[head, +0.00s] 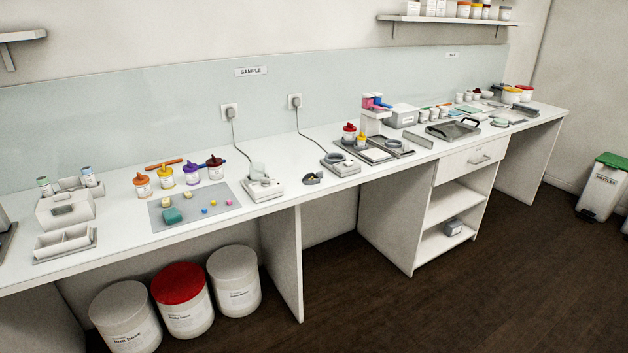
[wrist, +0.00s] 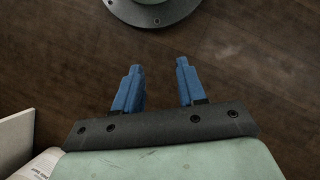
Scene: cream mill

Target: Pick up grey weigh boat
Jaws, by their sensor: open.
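A small dark grey dish (head: 314,179) with a bit of yellow at it lies on the white counter in the head view, between two small scales. It looks like the grey weigh boat, but it is too small to be sure. My gripper (wrist: 158,68) shows only in the wrist view. Its two blue fingers are apart with nothing between them, above the dark wooden floor. No weigh boat is in the wrist view, and my gripper is not in the head view.
A scale (head: 263,189) stands left of the dish and another scale (head: 341,164) right of it, both with cords to the wall. A grey mat (head: 183,222) with small coloured pieces lies farther left. Lidded drums (head: 184,302) stand below. The counter front near the dish is clear.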

